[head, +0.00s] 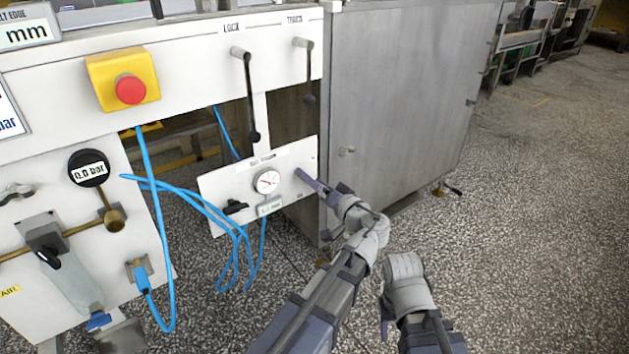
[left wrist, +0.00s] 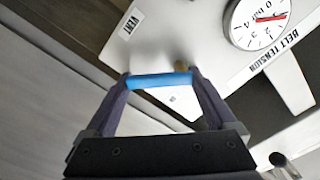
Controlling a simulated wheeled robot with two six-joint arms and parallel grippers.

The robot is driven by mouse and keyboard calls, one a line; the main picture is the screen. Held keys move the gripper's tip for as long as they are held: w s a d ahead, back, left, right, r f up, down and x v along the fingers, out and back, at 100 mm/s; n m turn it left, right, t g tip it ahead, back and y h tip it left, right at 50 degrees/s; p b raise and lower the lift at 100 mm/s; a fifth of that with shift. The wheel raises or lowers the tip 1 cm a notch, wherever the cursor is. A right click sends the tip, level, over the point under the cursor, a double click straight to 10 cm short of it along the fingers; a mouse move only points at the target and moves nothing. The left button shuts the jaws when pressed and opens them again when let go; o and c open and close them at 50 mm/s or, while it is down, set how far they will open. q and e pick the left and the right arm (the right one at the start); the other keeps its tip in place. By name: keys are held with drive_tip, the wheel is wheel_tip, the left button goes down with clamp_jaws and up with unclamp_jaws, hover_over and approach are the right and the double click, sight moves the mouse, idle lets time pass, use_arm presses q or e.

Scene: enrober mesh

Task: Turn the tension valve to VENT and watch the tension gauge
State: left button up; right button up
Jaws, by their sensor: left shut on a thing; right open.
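The tension panel (head: 222,189) is a white plate with a small round tension gauge (head: 267,181). My left gripper (head: 309,180) is at the panel's right end, in front of its face. In the left wrist view the left gripper (left wrist: 155,82) is shut on a blue valve handle (left wrist: 158,80), with a brass part behind it. A VENT label (left wrist: 130,23) is on the plate near the handle. The gauge (left wrist: 262,18) has a red needle and is cut by the frame edge. My right gripper (head: 386,314) is open and empty, low and partly hidden by its arm.
A yellow box with a red button (head: 130,90) and two black levers, LOCK (head: 249,95) and TRACK (head: 308,70), are above. Blue hoses (head: 225,225) hang left of the panel. A grey cabinet (head: 410,100) stands behind my left arm. Floor at right is clear.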

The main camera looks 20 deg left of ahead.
use_arm(q)
drive_tip(key=m, duration=0.4)
drive_tip(key=shift+s+a+f+m+b, duration=0.2)
drive_tip(key=shift+s+f+m+b, duration=0.1)
drive_tip(key=shift+f+b, duration=0.1)
drive_tip(key=shift+s+a+f+m, duration=0.1)
drive_tip(key=shift+s+a+m, duration=0.1)
drive_tip(key=shift+m, duration=0.9)
drive_tip(key=shift+s+a+f+m, duration=0.1)
drive_tip(key=shift+s+m, duration=0.05)
drive_tip(key=shift+m, duration=0.95)
drive_tip(key=o, duration=1.1)
drive_tip(key=shift+c, duration=0.2)
